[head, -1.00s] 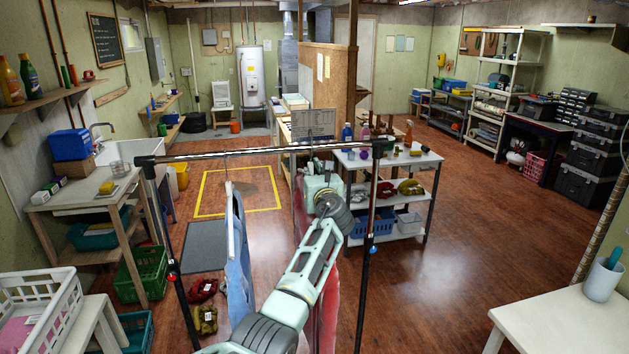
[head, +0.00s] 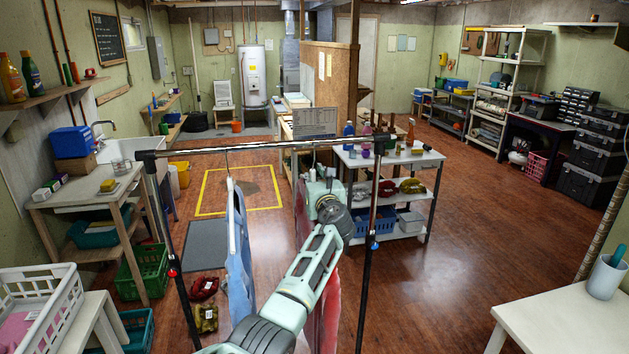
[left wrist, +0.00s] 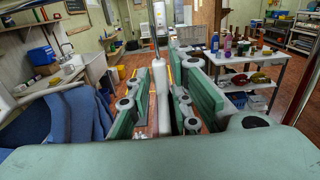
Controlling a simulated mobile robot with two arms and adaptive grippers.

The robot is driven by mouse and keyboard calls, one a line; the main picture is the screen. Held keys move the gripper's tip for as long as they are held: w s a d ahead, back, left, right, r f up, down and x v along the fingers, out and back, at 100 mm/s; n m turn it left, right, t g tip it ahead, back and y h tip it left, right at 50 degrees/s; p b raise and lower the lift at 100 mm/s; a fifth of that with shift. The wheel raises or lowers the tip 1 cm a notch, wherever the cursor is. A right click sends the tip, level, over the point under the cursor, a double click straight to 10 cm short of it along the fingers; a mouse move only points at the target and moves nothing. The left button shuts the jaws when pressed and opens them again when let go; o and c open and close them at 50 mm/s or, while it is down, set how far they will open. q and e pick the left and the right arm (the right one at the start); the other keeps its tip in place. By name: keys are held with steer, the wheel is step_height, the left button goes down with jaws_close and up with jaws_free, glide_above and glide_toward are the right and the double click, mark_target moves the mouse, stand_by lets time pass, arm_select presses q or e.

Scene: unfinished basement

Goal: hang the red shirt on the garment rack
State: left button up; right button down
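My left gripper (head: 322,186) is just under the bar there. In the left wrist view the left gripper's fingers (left wrist: 163,85) stand apart, with the pale hanger (left wrist: 161,100) upright between them and gaps on both sides. The hook's contact with the bar is hard to see. A blue shirt (head: 238,255) hangs on the bar to the left and shows in the left wrist view (left wrist: 60,128). My right gripper is out of view.
A white-topped table (head: 400,157) with bottles stands behind the rack's right post (head: 366,270). A white basket (head: 40,305) is at the lower left. A pale table (head: 570,320) is at the lower right. The floor at right centre is clear.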

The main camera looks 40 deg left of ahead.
arm_select(q)
steer(key=shift+o, duration=1.4)
steer(key=shift+f, duration=0.15)
steer(key=v, duration=1.2)
